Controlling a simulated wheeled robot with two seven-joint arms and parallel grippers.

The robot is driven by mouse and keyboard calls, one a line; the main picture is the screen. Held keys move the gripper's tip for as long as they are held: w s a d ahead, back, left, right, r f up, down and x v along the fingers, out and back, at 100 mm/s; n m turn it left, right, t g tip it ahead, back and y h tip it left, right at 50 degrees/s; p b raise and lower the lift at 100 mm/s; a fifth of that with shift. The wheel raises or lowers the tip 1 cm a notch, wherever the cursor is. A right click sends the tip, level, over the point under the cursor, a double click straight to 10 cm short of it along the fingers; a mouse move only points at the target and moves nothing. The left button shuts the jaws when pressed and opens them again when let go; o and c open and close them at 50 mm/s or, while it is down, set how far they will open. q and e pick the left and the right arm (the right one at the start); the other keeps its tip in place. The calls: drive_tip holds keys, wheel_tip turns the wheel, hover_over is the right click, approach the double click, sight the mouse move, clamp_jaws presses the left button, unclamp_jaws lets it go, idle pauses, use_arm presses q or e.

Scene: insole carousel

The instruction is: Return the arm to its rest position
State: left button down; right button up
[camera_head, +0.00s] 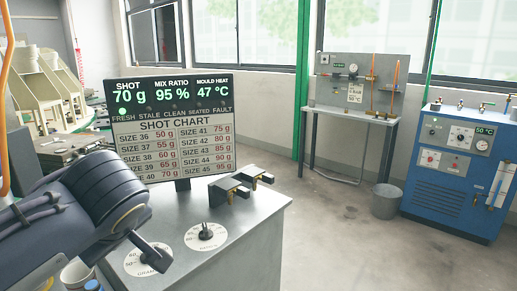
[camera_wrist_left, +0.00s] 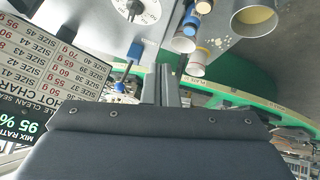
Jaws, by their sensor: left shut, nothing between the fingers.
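My left arm (camera_head: 85,205) comes in from the left in the head view, over the left part of the grey console (camera_head: 247,222). My right arm and gripper are in neither view.
The display board (camera_head: 172,130) stands on the console close beside my left arm. A dial (camera_head: 208,243) is on the console top. Cups (camera_wrist_left: 197,64) stand near the gripper. A blue machine (camera_head: 450,170), a bin (camera_head: 385,201) and open floor (camera_head: 335,235) are at right.

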use_arm(q)
drive_tip(key=s+d+f+m+h, duration=0.2)
drive_tip(key=s+f+m+h, duration=0.25)
drive_tip(key=s+f, duration=0.45)
drive_tip(key=s+d+f+m+h, duration=0.1)
drive_tip(key=s+f+m+h, duration=0.45)
drive_tip(key=f, duration=0.55)
wheel_tip(320, 180, up, 15)
drive_tip(key=s+y+p, duration=0.1)
drive_tip(key=p, duration=1.4)
drive_tip(key=shift+d+f+g, duration=0.2)
drive_tip(key=shift+d+g, duration=0.15)
drive_tip(key=shift+g, duration=0.05)
drive_tip(key=shift+s, duration=0.1)
